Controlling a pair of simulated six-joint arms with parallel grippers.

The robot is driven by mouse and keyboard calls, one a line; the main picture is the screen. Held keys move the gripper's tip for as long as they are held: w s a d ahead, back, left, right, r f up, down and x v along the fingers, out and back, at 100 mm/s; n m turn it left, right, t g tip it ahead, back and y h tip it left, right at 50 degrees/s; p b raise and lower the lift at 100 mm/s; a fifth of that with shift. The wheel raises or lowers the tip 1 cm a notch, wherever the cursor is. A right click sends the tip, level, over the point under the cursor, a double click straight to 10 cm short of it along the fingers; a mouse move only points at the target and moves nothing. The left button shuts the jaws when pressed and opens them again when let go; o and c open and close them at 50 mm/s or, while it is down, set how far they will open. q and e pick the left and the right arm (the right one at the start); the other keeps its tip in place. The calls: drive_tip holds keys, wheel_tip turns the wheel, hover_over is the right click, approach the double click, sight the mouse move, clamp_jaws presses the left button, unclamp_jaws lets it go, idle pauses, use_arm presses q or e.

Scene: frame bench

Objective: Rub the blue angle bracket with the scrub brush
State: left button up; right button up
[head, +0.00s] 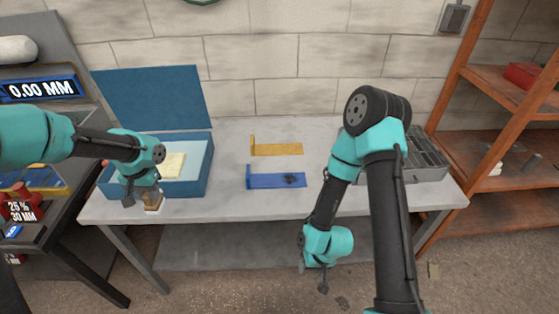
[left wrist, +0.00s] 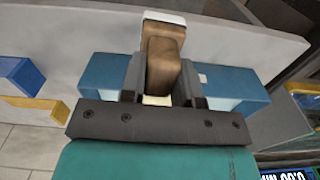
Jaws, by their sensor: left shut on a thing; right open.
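The blue angle bracket (head: 262,181) lies on the bench middle with a dark smudge (head: 291,180) on its right part. It also shows at the left of the left wrist view (left wrist: 20,78). My left gripper (head: 140,201) is shut on the scrub brush (head: 153,201), at the bench's front left edge, left of and apart from the bracket. In the left wrist view the fingers (left wrist: 162,85) clasp its brown wooden body (left wrist: 162,60), with a white bristle end (left wrist: 165,18). My right gripper (head: 322,284) is open and empty, low in front of the bench.
A yellow angle bracket (head: 280,149) lies behind the blue one. A blue box (head: 203,172) with its lid up and a cream block (head: 172,165) inside stands at the bench left. A grey compartment tray (head: 430,160) stands at the right. The bench (head: 225,190) is clear around the brackets.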

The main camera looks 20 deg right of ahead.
use_arm(q)
drive_tip(key=shift+d, duration=0.1)
drive_tip(key=d, duration=1.3)
drive_tip(key=shift+d, duration=0.4)
